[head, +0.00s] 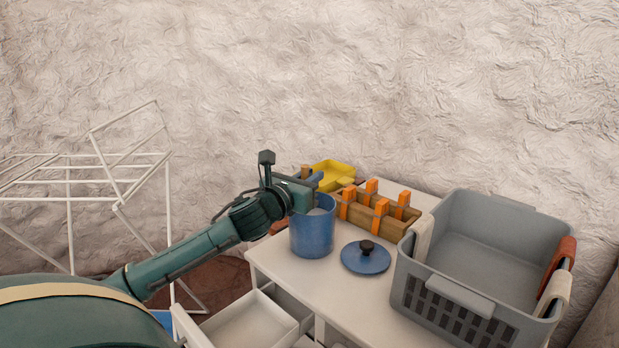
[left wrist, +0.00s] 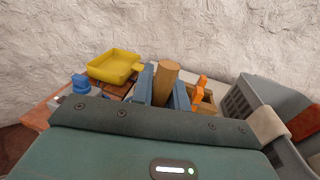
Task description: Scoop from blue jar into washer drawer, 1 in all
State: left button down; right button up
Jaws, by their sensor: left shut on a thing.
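The blue jar (head: 312,238) stands open on the white top. Its round blue lid (head: 366,260) with a dark knob lies beside it to the right. My left gripper (head: 314,183) is over the jar's mouth, shut on an upright wooden handle (head: 305,171). The handle also shows between the fingers in the left wrist view (left wrist: 165,82). The handle's lower end is hidden, so I cannot see a scoop bowl or any load. A white drawer (head: 248,322), pulled out below the left front of the top, looks empty. My right gripper is not in view.
A yellow dustpan-like tray (head: 335,174) and a wooden box with orange clips (head: 376,212) stand behind the jar. A grey basket (head: 455,300) with cloths over its rim fills the right. A white drying rack (head: 70,180) stands at left. The top in front of the lid is clear.

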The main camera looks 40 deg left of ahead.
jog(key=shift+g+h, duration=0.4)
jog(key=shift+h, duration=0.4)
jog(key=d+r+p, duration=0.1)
jog(key=p, duration=0.2)
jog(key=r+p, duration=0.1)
jog(key=p, duration=0.2)
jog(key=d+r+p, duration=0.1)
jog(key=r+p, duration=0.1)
jog(key=p, duration=0.2)
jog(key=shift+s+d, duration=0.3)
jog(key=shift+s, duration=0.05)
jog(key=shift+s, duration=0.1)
